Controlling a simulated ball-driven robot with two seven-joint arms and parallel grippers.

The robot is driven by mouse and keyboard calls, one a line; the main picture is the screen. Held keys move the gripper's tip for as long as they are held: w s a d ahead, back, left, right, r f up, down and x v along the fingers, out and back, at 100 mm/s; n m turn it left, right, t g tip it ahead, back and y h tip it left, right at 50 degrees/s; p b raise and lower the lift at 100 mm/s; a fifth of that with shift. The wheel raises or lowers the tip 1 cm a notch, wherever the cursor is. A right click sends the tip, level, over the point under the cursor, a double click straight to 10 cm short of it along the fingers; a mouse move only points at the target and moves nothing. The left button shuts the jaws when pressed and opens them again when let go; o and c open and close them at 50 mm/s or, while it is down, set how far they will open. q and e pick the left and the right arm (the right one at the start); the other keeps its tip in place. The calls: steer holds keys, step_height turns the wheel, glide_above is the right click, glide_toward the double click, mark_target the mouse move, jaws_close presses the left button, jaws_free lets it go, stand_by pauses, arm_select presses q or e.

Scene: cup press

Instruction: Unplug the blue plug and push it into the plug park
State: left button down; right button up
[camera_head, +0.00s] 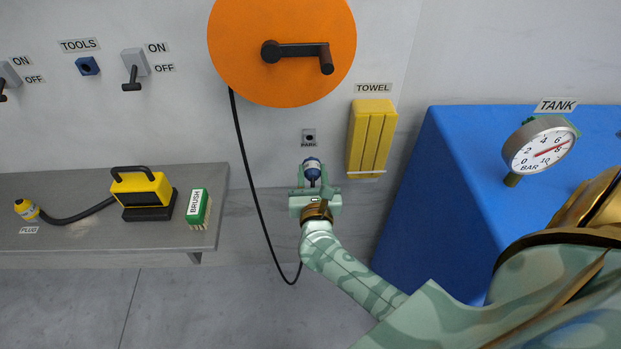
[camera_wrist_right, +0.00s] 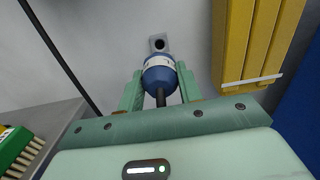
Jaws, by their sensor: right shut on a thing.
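The blue plug (camera_head: 312,167) has a white band and is held in front of the wall, just below the plug park. My right gripper (camera_head: 313,180) is shut on it. In the right wrist view the plug (camera_wrist_right: 160,76) sits between the two green fingers (camera_wrist_right: 160,90), with its dark cable running back toward the palm. The plug park (camera_head: 309,136) is a small grey square socket with a dark hole, labelled PARK. In the wrist view the park (camera_wrist_right: 159,43) shows just beyond the plug's front end, and a gap seems to remain between them. My left gripper is not in view.
A yellow towel holder (camera_head: 371,138) hangs right of the park. An orange reel (camera_head: 282,50) is above, with a black cable hanging left. A grey shelf (camera_head: 60,245) holds a yellow lamp (camera_head: 142,188) and green brush (camera_head: 198,207). A blue tank (camera_head: 450,210) stands right.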

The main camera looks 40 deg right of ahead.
mark_target(311, 161)
steer(key=shift+s+r, duration=0.1)
steer(key=shift+b+x, duration=0.4)
steer(key=shift+x, duration=1.95)
steer(key=shift+w+d, duration=0.25)
steer(key=shift+w, duration=0.25)
steer(key=shift+b+x, duration=0.5)
steer(key=shift+x, duration=0.9)
steer(key=o, duration=1.2)
steer(key=shift+c, duration=0.2)
